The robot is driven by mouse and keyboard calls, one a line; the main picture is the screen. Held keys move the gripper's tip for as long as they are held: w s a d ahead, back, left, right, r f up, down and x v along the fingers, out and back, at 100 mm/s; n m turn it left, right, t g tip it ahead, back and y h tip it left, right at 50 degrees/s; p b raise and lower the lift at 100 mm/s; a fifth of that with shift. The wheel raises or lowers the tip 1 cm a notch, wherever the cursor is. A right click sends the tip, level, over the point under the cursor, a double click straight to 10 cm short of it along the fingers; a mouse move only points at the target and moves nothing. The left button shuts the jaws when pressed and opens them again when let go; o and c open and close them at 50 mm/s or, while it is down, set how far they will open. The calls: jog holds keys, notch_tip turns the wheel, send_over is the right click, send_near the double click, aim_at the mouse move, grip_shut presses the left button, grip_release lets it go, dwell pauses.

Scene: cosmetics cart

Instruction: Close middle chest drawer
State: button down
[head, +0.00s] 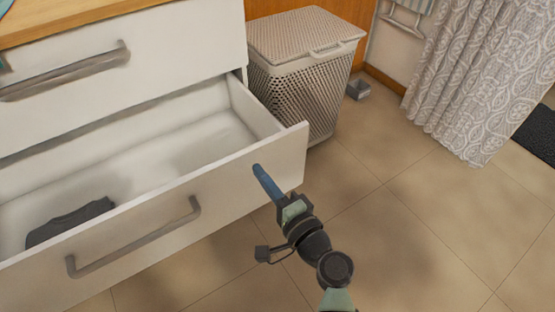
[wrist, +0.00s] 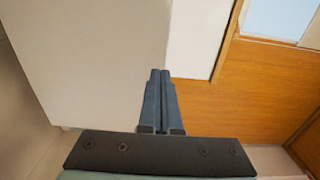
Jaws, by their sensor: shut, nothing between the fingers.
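The middle chest drawer (head: 235,193) is pulled open in the head view, with its white front facing me and its handle (head: 135,238) on that front. A dark folded cloth (head: 72,220) lies inside it. My gripper (head: 257,169) is shut and empty, its blue fingertips at the right part of the drawer front, near the top edge. I cannot tell whether they touch it. In the wrist view the shut fingers (wrist: 158,75) point at a pale white surface.
The upper drawer (head: 180,50) looks shut, under a wooden top (head: 70,18). A lidded wicker hamper (head: 305,80) stands right of the chest.

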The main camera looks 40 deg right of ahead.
aim_at(247, 156)
jog(key=shift+w, duration=1.7)
